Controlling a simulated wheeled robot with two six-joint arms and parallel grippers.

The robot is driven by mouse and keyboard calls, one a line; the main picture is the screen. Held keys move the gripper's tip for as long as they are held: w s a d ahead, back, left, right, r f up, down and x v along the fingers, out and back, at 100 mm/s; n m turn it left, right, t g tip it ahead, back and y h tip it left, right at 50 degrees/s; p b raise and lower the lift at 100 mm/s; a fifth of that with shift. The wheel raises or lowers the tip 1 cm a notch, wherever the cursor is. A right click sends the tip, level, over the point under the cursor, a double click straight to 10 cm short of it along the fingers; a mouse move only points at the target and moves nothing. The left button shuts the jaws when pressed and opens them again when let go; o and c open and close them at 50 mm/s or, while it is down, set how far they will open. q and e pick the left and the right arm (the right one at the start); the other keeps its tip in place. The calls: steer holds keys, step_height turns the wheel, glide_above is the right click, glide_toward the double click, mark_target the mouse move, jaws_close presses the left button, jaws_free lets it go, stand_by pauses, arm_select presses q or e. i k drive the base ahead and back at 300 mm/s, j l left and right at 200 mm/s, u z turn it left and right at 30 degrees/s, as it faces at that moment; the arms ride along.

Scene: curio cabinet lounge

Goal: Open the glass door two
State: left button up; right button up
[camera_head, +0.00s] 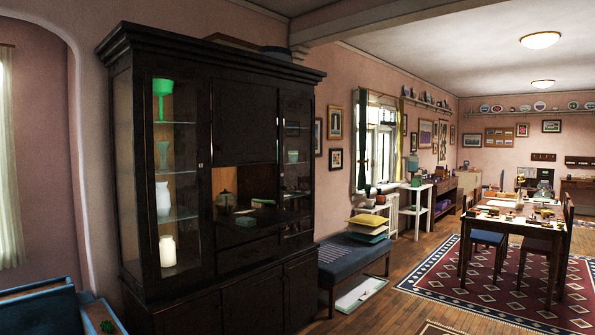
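A tall dark wood curio cabinet (245,120) stands at the left of the head view. Its left glass door (180,185) looks shut and shows glass shelves with green and white vases behind it. A narrower right glass door (296,160) also looks shut, with small pieces on shelves behind it. I cannot tell which of them is door two. A small handle or lock (201,165) shows at the left door's right edge. Neither of my grippers is in view.
A blue bench (352,258) with stacked cushions stands right of the cabinet. A blue box-like piece (40,308) is at the lower left. A dining table (515,217) with chairs stands on a patterned rug (430,272) at the right. Wood floor is bare between bench and rug.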

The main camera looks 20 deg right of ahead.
mark_target(281, 92)
steer(key=i+l+z, duration=0.6)
steer(key=i+l, duration=0.2)
steer(key=i+l+z, duration=0.3)
steer(key=i, duration=0.2)
steer(key=i+l+z, duration=0.15)
steer(key=i+z, duration=0.15)
steer(key=i, duration=0.15)
steer(key=i+z, duration=0.3)
steer(key=i, duration=0.2)
steer(key=i+l+u, duration=0.1)
steer(key=i, duration=0.75)
steer(key=i+l+u, duration=0.1)
steer(key=i, duration=0.75)
